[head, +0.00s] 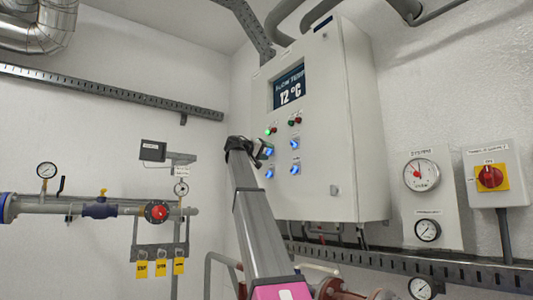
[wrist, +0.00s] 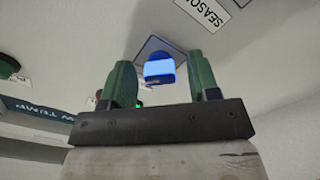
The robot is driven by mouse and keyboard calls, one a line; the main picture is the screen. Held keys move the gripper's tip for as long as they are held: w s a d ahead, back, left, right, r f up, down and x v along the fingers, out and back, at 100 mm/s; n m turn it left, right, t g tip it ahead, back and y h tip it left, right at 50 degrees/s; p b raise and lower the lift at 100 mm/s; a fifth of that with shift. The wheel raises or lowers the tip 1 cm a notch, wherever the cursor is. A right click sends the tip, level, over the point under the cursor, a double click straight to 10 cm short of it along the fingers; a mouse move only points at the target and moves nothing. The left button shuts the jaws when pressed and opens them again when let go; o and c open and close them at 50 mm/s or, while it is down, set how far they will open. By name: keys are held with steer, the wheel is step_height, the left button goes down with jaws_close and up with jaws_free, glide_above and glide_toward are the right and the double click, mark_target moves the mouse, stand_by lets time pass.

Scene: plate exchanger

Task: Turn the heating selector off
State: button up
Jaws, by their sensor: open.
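A blue selector knob (wrist: 158,68) on a square plate shows in the wrist view. It lies between the fingertips of my gripper (wrist: 159,72), which is open with a gap on both sides of the knob. Whether the fingers reach around it or stop short of it, I cannot tell. A label reading "SEASON", cut off at the edge, is beside this knob. In the head view my gripper (head: 262,150) is at the left side of the cabinet front, covering part of it. Other blue selectors (head: 294,144) (head: 295,168) (head: 269,173) show nearby; their labels are too small to read.
The pale cabinet (head: 345,130) carries a display (head: 289,88) reading 12 °C, with green and red lamps (head: 294,122) below. A red-yellow switch (head: 489,177) and gauges (head: 421,175) are to the right. Pipes with a red valve (head: 157,212) are at left.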

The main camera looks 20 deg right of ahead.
steer(key=c, duration=0.9)
steer(key=shift+n, duration=0.4)
steer(key=n, duration=0.3)
steer(key=shift+n, duration=0.3)
steer(key=n, duration=0.4)
steer(key=shift+n, duration=0.3)
steer(key=o, duration=0.9)
